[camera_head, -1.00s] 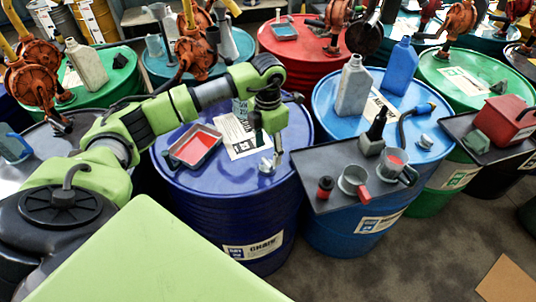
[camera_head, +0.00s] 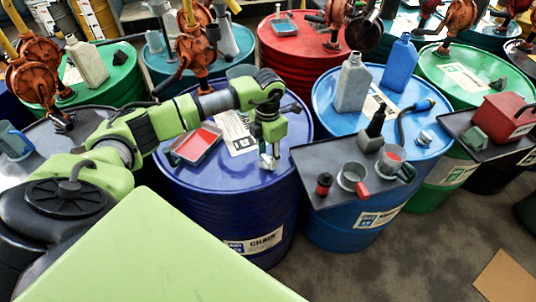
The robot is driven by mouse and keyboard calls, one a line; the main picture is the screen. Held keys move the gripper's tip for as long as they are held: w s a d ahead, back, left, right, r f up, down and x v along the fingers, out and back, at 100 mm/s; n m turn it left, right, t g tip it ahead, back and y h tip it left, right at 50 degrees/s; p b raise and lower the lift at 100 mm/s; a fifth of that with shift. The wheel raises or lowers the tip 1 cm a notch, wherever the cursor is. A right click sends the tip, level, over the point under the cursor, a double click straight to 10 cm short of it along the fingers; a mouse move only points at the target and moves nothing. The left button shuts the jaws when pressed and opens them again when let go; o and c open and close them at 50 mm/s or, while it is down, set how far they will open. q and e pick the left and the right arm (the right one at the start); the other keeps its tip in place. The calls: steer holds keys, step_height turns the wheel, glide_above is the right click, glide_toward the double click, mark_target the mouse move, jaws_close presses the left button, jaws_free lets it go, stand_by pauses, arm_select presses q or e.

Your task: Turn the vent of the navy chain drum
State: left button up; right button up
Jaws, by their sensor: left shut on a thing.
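The navy chain drum (camera_head: 225,205) stands in the middle, with a label reading roughly "CHAIN" low on its side. My left arm reaches over its top from the left. My left gripper (camera_head: 269,162) points down near the front right of the lid and is shut on the small pale metal vent (camera_head: 268,163). The gripper partly hides the vent. My right gripper is not in view.
A tray with red liquid (camera_head: 196,145) and a paper sheet (camera_head: 236,133) lie on the navy lid. A dark tray (camera_head: 325,165) with mugs and small bottles sits close on the right. A blue drum (camera_head: 345,225) stands beside it.

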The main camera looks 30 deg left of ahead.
arm_select(q)
steer(key=n+b, duration=0.1)
steer(key=n, duration=0.3)
steer(key=shift+a+b, duration=0.1)
steer(key=shift+b, duration=0.3)
steer(key=n, duration=0.3)
steer(key=shift+b, duration=0.35)
steer(key=n, duration=0.3)
steer(key=shift+a+n+b, duration=0.1)
steer(key=shift+n+b, duration=0.25)
steer(key=shift+n, duration=0.05)
steer(key=n, duration=0.3)
steer(key=shift+n, duration=2)
steer(key=shift+a+r, duration=0.1)
